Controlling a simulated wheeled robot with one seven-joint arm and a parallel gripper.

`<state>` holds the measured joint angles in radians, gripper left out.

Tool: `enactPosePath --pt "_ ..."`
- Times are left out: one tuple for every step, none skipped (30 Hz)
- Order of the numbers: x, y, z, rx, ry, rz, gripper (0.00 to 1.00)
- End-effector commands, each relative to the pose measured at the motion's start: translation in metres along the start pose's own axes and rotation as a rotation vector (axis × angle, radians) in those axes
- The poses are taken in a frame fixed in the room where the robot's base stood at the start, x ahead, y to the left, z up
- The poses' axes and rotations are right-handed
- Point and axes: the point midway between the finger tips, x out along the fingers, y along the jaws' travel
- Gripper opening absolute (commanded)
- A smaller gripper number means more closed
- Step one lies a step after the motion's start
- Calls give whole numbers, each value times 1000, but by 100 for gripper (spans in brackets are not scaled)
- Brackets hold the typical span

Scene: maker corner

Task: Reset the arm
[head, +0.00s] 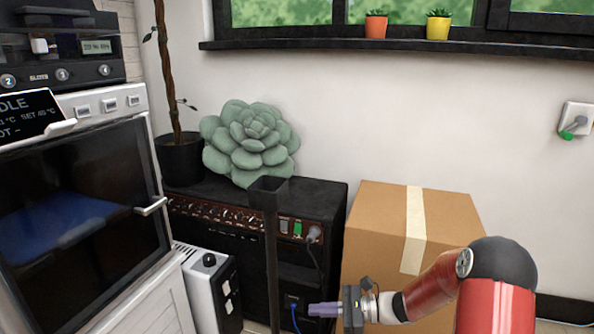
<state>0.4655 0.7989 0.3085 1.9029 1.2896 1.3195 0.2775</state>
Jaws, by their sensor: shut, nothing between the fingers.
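My red and white arm reaches in from the lower right in the head view, bent at a dark elbow joint. My gripper (312,310) is at the bottom middle, pointing left, with pale purple fingers. The fingers are shut and hold nothing. It appears in front of the lower part of the black amplifier (325,205) and left of the arm's forearm. I cannot tell how far it is from the amplifier.
A cardboard box (450,210) stands behind my arm. A machine with a dark glass door (80,200) is at the left, by a white and black unit (207,285). A black post (272,260) stands in front.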

Motion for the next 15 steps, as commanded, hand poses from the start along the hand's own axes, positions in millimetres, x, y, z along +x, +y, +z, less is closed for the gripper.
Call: enactPosePath --pt "1 5 14 -39 33 36 0" --pt "1 9 21 -63 55 61 0" --pt "1 15 31 -97 86 95 0" --pt "2 20 39 -127 112 123 0" --pt "1 25 48 -160 141 152 0" --pt "0 33 60 -209 182 197 0" --pt "-1 39 70 -249 218 232 0" --pt "-3 46 79 -290 254 268 0" --pt "-6 56 92 -347 301 316 0" --pt "-9 62 101 -390 339 350 0" --pt "-12 70 110 -432 374 385 0" --pt "-17 78 121 -490 422 428 0" --pt "-21 85 130 -532 457 460 0" --pt "-25 92 138 -576 492 492 0" --pt "-32 100 149 -633 539 532 0"
